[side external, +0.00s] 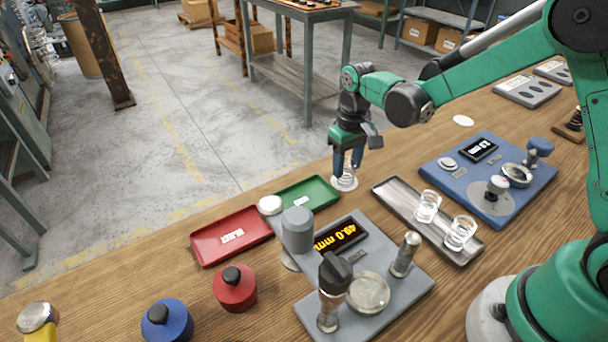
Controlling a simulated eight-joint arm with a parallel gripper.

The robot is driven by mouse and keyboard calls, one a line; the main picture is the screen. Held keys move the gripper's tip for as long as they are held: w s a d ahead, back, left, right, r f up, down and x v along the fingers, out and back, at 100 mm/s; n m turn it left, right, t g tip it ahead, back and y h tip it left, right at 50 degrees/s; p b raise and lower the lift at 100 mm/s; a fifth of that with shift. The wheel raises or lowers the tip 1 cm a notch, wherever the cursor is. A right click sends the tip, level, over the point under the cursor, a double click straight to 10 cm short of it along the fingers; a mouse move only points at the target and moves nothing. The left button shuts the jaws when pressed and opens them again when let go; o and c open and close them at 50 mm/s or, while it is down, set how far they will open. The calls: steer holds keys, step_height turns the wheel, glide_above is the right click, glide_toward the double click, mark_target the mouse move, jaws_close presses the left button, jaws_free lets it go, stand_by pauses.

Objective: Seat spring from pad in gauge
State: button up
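My gripper (347,176) points down at the table's far edge, left of the long grey tray. Its two blue fingers stand on either side of a pale wire spring (346,174). I cannot tell whether they press on it. The spring is upright over a round white pad (344,186), and the fingers partly hide it. The grey gauge (405,290) stands nearer the camera. It has a lit display reading 49.0 mm, a round clear-topped seat (368,292), a grey cylinder head and upright posts.
A long grey tray (386,189) holds two clear springs. A blue instrument (450,172) stands right of it. Red and blue knobbed weights (235,289) stand at the front left. Bare wood lies between them.

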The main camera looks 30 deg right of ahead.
steer(key=c, duration=0.3)
steer(key=shift+r, duration=0.15)
steer(key=shift+r, duration=0.45)
steer(key=shift+r, duration=1.25)
